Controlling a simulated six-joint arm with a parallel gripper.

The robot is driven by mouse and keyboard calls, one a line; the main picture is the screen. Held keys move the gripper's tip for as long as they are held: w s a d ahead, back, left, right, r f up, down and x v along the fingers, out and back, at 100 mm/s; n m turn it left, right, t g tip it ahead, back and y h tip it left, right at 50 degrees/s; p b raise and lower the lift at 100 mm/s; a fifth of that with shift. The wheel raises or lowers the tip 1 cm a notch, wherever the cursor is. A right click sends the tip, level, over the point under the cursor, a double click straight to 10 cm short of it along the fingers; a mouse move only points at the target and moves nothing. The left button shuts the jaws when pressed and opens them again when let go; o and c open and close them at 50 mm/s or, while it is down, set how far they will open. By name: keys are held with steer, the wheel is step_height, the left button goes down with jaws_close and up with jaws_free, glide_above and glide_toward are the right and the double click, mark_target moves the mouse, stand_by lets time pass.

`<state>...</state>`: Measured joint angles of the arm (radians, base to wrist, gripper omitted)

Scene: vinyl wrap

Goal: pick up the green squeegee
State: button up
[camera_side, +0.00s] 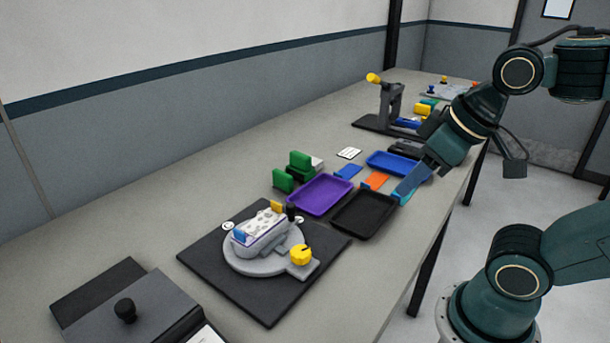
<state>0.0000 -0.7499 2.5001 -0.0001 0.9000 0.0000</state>
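My gripper (427,172) points down and to the left at the right part of the table, by the blue tray. A flat teal-blue piece (408,186) shows right at its fingertips, tilted, beside the black tray; I cannot tell whether the fingers hold it or whether it is the squeegee. No flat squeegee of clear green shows elsewhere. Similar flat pieces, one blue (348,172) and one orange (375,181), lie to the left of the gripper. The gap between the fingers is too small and hidden to read.
A purple tray (297,207), a black tray (341,228) and a blue tray (372,163) lie nearby. Green blocks (283,181) stand left of the purple tray. A round fixture (240,262) sits on a dark mat in front. A grey stand (383,112) rises behind.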

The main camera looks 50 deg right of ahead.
steer(key=o, duration=1.2)
steer(key=shift+c, duration=0.2)
steer(key=shift+r, duration=0.1)
steer(key=w+d+r+m+g, duration=0.1)
steer(key=w+d+r+m, duration=0.3)
steer(key=w, duration=0.6)
steer(key=w+r+m+g, duration=0.2)
steer(key=w+m, duration=0.4)
steer(key=w, duration=0.4)
steer(key=w+d+f+m+g, duration=0.1)
steer(key=w+d+f+m, duration=0.2)
steer(key=w, duration=0.5)
steer(key=w+d+f+m+g, duration=0.1)
steer(key=w+d+f+m, duration=0.2)
steer(key=w+f+m, duration=0.3)
steer(key=w+f, duration=0.1)
steer(key=w, duration=0.2)
steer(key=shift+w+d+f+g, duration=0.2)
steer(key=shift+d+f+g, duration=0.1)
steer(key=shift+d+f, duration=0.1)
